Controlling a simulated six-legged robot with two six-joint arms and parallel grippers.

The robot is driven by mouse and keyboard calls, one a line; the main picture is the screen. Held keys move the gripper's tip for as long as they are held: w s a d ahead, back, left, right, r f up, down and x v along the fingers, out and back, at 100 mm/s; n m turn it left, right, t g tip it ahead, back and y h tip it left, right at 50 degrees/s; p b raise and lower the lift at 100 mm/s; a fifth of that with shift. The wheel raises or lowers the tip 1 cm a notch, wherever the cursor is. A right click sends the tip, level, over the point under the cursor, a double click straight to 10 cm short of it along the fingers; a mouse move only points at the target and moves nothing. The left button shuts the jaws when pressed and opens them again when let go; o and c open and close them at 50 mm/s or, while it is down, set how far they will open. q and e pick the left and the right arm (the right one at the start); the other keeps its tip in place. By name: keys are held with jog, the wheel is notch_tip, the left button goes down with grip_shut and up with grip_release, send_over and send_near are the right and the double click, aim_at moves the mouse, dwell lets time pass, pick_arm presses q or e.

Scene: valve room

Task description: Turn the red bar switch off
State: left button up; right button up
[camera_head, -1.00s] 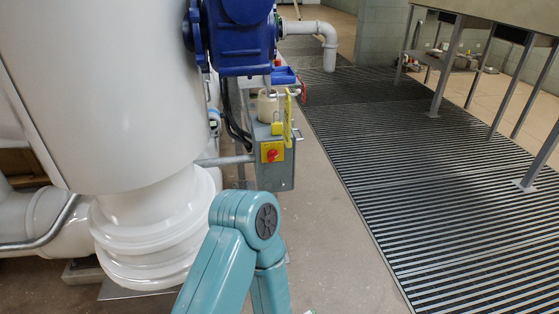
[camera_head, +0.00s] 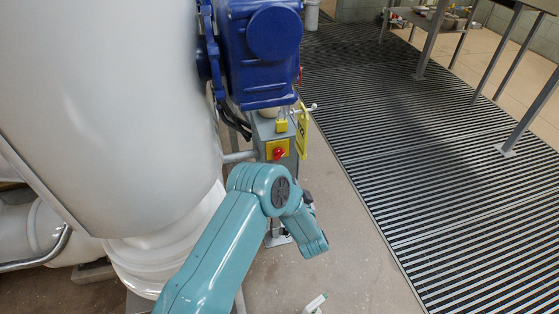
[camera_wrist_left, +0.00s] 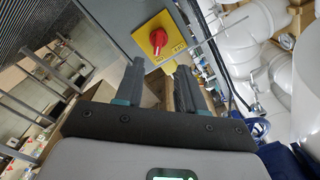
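The red bar switch (camera_head: 278,153) is a red knob on a yellow plate, on the front of a grey box (camera_head: 268,129) beside the large white pipe. In the left wrist view the red knob (camera_wrist_left: 158,38) sits on its tilted yellow plate (camera_wrist_left: 173,22), beyond the fingertips. In the head view my arm's teal links are below the switch; the fingers are not clear there. My right gripper is not seen.
A large white pipe (camera_head: 100,110) fills the left side. A blue valve actuator (camera_head: 262,50) hangs just above the grey box, and a yellow tag (camera_head: 302,132) stands beside the switch.

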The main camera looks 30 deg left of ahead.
aim_at(280, 158)
pick_arm(q)
jog(key=b+x, duration=0.1)
jog(key=x, duration=0.9)
jog(key=shift+w+d, duration=0.15)
grip_shut()
